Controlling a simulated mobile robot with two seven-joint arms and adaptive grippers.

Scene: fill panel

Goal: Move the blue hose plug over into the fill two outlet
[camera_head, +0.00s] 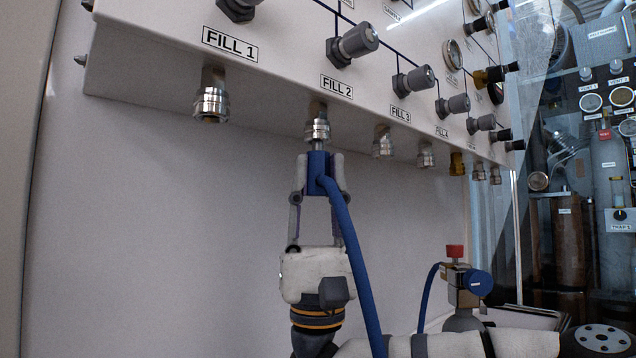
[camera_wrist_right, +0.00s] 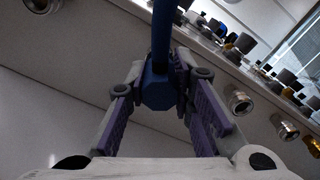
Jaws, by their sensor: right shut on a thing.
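The blue hose plug (camera_head: 318,178) is upright in my right gripper (camera_head: 319,172), which is shut on it from below. Its thin silver tip points up and meets the silver fill two outlet (camera_head: 317,128) under the FILL 2 label (camera_head: 337,87). I cannot tell how far the tip is inside the outlet. The blue hose (camera_head: 355,258) hangs down from the plug past my wrist. In the right wrist view the plug (camera_wrist_right: 157,88) shows between the two purple-padded fingers. The outlet's joint with the tip is hidden there. My left gripper is not in view.
The fill one outlet (camera_head: 211,100) hangs to the left and the fill three outlet (camera_head: 383,142) to the right. A bottle valve with a red cap (camera_head: 455,251) stands at lower right. The wall space below the panel is clear.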

